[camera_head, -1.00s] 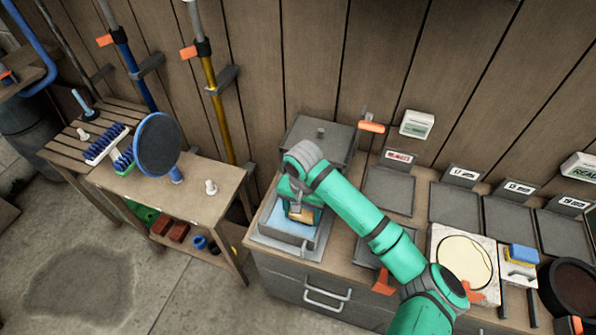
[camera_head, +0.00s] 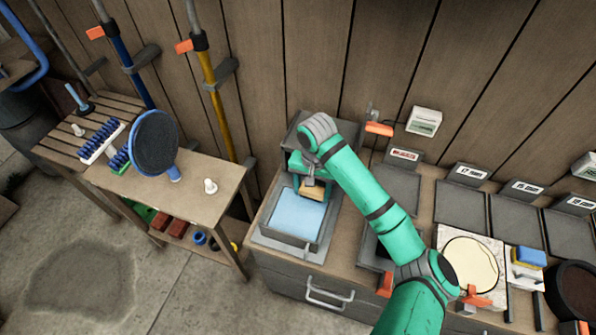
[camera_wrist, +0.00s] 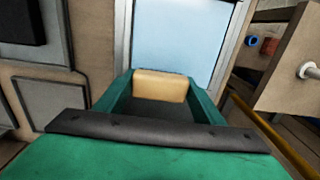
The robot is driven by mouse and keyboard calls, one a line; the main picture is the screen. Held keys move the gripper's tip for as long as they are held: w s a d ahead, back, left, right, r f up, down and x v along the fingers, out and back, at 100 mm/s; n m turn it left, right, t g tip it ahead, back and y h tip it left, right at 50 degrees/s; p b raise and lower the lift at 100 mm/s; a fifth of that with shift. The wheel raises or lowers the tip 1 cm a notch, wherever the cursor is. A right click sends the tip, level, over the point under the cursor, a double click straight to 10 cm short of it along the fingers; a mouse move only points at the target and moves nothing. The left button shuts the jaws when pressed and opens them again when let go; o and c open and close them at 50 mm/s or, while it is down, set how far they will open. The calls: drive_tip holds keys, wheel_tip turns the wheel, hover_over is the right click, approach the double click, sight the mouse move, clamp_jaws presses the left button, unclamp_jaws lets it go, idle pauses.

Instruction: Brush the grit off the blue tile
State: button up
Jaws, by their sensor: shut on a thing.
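The light blue tile (camera_head: 298,212) lies in a grey frame on the wooden bench, left of centre in the head view. It also shows at the top of the wrist view (camera_wrist: 185,38). My gripper (camera_head: 311,188) is shut on a tan block-shaped brush (camera_wrist: 160,86), which sits between its two green fingers. The brush is at the back edge of the tile in the head view. I cannot tell whether it touches the surface. No grit stands out on the visible part of the tile. The back edge of the tile is partly hidden by my gripper.
A dark grey lidded box (camera_head: 312,128) stands just behind the tile against the plank wall. Grey trays (camera_head: 461,203) and a pale square slab with a round disc (camera_head: 472,262) lie to the right. A side table (camera_head: 200,182) with brushes and a round blue-rimmed pad stands left.

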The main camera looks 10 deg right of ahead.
drive_tip(key=shift+s+r, duration=0.15)
drive_tip(key=shift+r, duration=2.9)
drive_tip(key=shift+d, duration=0.1)
